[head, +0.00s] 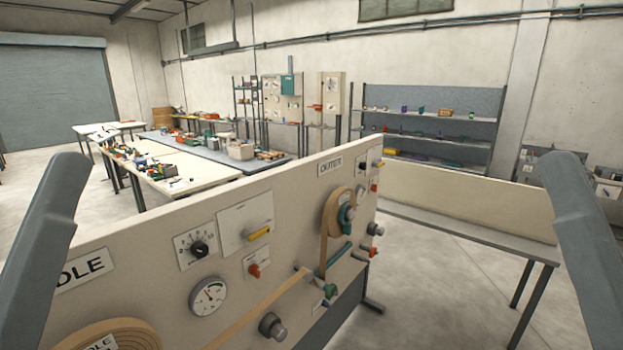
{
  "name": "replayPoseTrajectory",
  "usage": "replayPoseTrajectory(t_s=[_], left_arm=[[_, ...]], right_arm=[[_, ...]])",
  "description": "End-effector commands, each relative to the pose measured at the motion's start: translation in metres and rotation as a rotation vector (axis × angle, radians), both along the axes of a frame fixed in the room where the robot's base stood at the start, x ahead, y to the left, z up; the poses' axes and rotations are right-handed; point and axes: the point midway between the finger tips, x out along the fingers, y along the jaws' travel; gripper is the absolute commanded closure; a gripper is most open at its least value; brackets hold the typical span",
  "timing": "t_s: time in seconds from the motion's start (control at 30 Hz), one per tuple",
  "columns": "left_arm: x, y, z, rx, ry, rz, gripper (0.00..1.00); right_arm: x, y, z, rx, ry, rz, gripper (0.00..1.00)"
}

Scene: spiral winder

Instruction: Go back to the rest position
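Two grey parts of my arms rise at the left and right edges of the head view. No gripper fingers show, so neither gripper can be seen. In front of me stands the cream spiral winder panel (150,250). It carries a tan roll (331,219) under an OUTER label (330,167). A second tan roll (110,335) is cut off at the bottom left, near a partly hidden label ending in DLE. A tan strip (262,312) runs between the rolls across the lower panel.
The panel has a round gauge (208,296), a black dial (198,248), a yellow handle (258,233) and several knobs. A grey bench (470,232) stands at right. Long tables with parts (180,186) and a shelf rack (430,125) stand behind. Floor at lower right is clear.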

Motion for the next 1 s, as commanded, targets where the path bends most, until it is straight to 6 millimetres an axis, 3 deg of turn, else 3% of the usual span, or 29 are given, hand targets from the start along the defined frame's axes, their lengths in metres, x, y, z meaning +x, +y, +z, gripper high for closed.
replayPoseTrajectory(t_s=[0.03,0.2,0.3,0.4,0.5,1.0], left_arm=[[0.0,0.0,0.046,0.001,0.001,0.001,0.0],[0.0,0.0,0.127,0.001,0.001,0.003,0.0],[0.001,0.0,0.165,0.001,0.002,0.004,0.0],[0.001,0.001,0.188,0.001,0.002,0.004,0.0],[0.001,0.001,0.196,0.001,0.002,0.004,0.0],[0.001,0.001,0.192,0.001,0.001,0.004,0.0]], right_arm=[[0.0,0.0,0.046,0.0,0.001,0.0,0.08],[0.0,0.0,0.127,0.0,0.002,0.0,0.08],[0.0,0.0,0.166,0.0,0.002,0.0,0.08],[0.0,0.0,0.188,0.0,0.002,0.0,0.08],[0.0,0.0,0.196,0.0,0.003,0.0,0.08],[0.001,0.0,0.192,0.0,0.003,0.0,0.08]])
